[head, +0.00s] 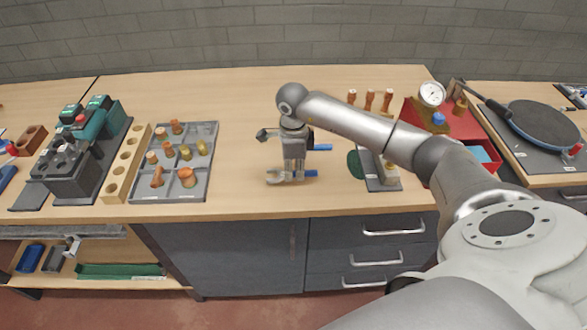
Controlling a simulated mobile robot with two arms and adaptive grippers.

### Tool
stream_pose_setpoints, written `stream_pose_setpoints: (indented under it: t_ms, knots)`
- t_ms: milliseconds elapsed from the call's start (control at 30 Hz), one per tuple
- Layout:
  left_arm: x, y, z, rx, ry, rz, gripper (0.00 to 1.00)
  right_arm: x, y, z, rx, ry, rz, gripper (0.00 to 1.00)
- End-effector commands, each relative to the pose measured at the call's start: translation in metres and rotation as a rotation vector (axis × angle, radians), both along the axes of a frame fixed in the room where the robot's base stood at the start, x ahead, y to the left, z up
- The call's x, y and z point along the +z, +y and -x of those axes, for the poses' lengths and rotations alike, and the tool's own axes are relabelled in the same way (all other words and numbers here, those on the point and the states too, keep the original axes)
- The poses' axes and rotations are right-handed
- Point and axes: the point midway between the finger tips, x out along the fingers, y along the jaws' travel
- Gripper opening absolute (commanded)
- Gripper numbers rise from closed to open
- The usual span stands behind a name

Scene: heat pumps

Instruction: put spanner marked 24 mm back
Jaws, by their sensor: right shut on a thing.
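My right gripper (291,178) points down over the middle of the bench and is shut on a spanner. This spanner has a silver open jaw (273,177) on the left and a blue handle part (311,173) on the right. I cannot tell whether it touches the bench top. Just behind the gripper, another blue handle (322,147) shows on the right and a dark grey head (267,134) on the left. They look like a second spanner, its middle hidden by the gripper. No size marking is readable on either. My left gripper is not in view.
A grey tray (205,186) of copper and brass fittings and a wooden block with holes (124,165) stand left. A grey holder (387,186) stands right of the gripper, near a red case (409,112) with a gauge. Bare bench top (240,195) lies between tray and gripper.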

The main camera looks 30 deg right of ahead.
Motion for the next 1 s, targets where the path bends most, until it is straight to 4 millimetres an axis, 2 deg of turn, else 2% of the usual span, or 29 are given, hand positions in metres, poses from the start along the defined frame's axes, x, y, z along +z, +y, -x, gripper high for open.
stream_pose_setpoints:
  t_ms: [33, 100, 500, 533, 667, 700, 1000]
  knots:
    - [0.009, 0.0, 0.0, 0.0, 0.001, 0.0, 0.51, -0.003, 0.002, 0.001, 0.0, 0.004, -0.003, 0.0]
    - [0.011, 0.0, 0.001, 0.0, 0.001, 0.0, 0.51, -0.01, 0.001, 0.0, -0.001, 0.0, -0.002, 0.0]
    - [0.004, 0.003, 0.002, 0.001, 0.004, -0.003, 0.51, -0.019, 0.001, 0.0, 0.0, -0.001, 0.0, 0.0]
    - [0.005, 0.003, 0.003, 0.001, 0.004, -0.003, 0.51, -0.018, 0.001, 0.0, 0.0, -0.001, 0.0, 0.19]
    - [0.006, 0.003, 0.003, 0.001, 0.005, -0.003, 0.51, -0.017, 0.001, 0.0, 0.0, -0.001, -0.001, 0.36]
    - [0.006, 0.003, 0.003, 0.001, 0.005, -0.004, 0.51, -0.017, 0.001, 0.0, 0.0, -0.001, -0.001, 0.38]
    - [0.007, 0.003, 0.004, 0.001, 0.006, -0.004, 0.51, -0.016, 0.001, 0.0, 0.0, -0.001, -0.001, 0.38]
